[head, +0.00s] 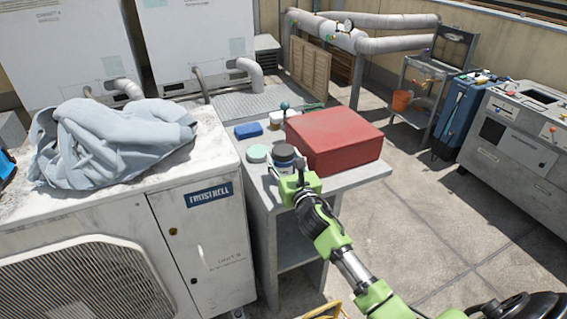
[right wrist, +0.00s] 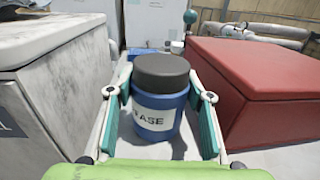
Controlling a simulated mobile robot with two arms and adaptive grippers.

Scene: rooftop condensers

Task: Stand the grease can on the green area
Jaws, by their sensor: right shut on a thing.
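The grease can (right wrist: 160,104) is blue with a dark lid and a white label ending in "ASE". It is upright between the two fingers of my right gripper (right wrist: 160,92), which is shut on it. In the head view the can's dark lid (head: 284,152) shows at the end of my right gripper (head: 287,164), over the grey table (head: 355,181). I cannot tell whether its base touches the tabletop. A round pale green area (head: 257,153) shows on the table just left of the can. My left gripper is not in view.
A large red box (head: 335,140) stands close to the right of the can. A blue block (head: 248,130), a small white item (head: 277,118) and a post with a teal ball (head: 285,105) are behind. The white condenser (head: 200,225) with grey cloth (head: 110,140) borders the table's left.

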